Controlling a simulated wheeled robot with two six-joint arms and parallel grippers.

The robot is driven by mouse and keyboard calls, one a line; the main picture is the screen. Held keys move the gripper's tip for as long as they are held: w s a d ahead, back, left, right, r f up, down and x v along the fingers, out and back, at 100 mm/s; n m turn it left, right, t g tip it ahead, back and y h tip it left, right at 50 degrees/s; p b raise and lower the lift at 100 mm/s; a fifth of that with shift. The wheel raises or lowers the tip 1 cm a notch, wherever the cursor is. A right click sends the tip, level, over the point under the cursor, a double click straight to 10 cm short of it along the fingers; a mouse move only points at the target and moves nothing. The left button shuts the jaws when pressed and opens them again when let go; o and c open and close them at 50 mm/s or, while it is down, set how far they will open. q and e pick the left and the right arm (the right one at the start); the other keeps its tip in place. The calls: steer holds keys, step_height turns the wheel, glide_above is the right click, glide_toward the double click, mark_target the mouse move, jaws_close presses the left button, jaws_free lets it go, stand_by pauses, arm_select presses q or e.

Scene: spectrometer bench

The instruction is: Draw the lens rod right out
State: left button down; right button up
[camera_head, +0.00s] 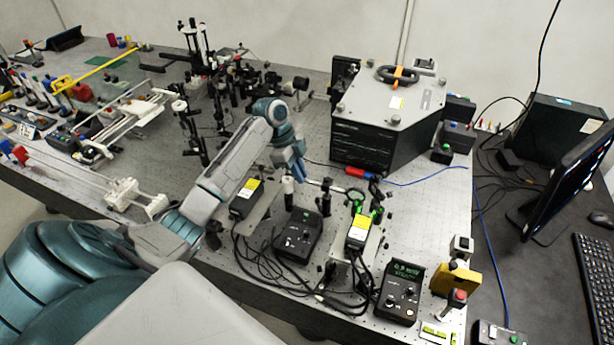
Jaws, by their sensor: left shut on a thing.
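My left arm reaches in from the lower left over the bench. Its gripper (297,172) points down, with its blue fingers shut, above the middle of the bench. I take the thing in its jaws to be the lens rod; the fingers hide the held part, and I cannot tell how far it is in or out of its mount. A white-topped post (288,186) stands just below and left of the fingers. A thin horizontal bar with dark fittings (326,186) and a round lens (355,195) are to the right. My right gripper is not in view.
A black instrument box with a grey lid (388,115) stands behind and to the right. Black controllers (298,236) and (398,291), with loose cables, fill the front. Many posts and optical mounts (196,120) stand at the back left. A monitor (568,175) is at the right.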

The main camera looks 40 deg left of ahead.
arm_select(q)
steer(key=c, duration=1.5)
jaws_free()
steer(key=shift+a+r, duration=0.1)
steer(key=shift+a, duration=0.15)
steer(key=shift+a+r, duration=0.1)
steer(key=shift+r, duration=0.15)
steer(key=b+v, duration=0.3)
steer(key=v, duration=0.7)
steer(key=shift+s+a+r+b, duration=0.1)
steer(key=shift+s+b, duration=0.05)
steer(key=shift+b, duration=0.15)
